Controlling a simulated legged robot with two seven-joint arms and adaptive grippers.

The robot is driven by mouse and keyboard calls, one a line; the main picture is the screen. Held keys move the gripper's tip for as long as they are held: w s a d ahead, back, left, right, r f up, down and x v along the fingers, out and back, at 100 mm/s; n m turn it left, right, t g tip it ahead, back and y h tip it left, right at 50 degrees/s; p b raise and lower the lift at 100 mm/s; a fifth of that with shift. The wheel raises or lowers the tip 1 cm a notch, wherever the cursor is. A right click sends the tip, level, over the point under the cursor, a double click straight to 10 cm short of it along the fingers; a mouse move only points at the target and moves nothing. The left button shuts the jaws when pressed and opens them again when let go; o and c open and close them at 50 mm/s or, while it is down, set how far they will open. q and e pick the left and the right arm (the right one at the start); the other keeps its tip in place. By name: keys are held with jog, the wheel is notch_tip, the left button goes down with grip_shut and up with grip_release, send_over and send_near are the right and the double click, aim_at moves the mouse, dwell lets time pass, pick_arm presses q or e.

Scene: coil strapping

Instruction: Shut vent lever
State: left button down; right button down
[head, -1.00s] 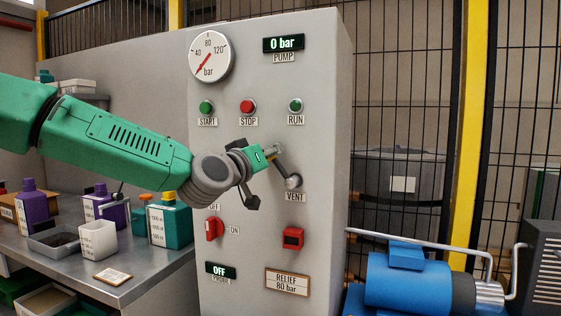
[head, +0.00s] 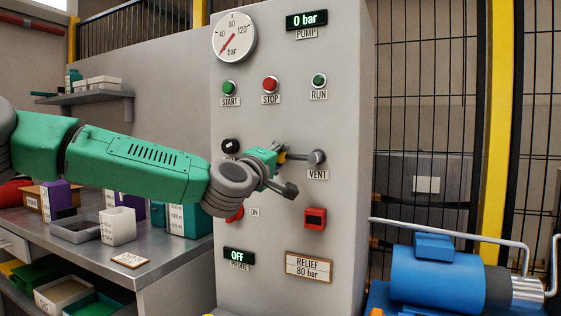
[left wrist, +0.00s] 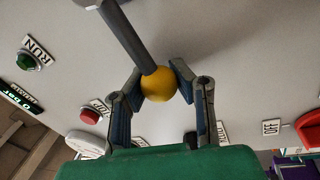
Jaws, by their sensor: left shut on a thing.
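The vent lever (head: 300,157) is a dark rod on a grey pivot above the VENT label on the grey panel. It points left from its pivot, about level. Its yellow ball knob (left wrist: 158,86) shows in the left wrist view, between my finger pads. My left gripper (head: 281,159) is shut on this knob, with the arm coming in from the left. In the head view the fingers hide most of the knob. My right gripper is in neither view.
START, STOP (head: 270,84) and RUN buttons sit above the lever. A red square control (head: 315,218) is below it, and my arm partly covers a red switch (head: 235,215). The pump display (head: 307,21) reads 0 bar. A blue motor (head: 437,275) stands at right.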

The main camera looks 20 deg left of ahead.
pick_arm(q)
jog(key=shift+d+f+n+b, duration=0.3)
jog(key=shift+f+n, duration=0.1)
jog(key=shift+n, duration=0.1)
jog(key=shift+f, duration=0.2)
jog(key=c, duration=1.6)
grip_release()
jog(key=shift+a, duration=0.1)
jog(key=o, duration=0.4)
jog(key=shift+s+r, duration=0.1)
jog(key=shift+s, duration=0.05)
jog(key=shift+a+r, duration=0.1)
jog(key=shift+r, duration=0.05)
jog(key=shift+s, duration=0.1)
jog(key=s, duration=0.3)
jog(key=s+f, duration=0.1)
jog(key=s, duration=0.3)
jog(key=s+f, duration=0.1)
jog(key=s, duration=0.3)
jog(key=shift+s+a+f, duration=0.25)
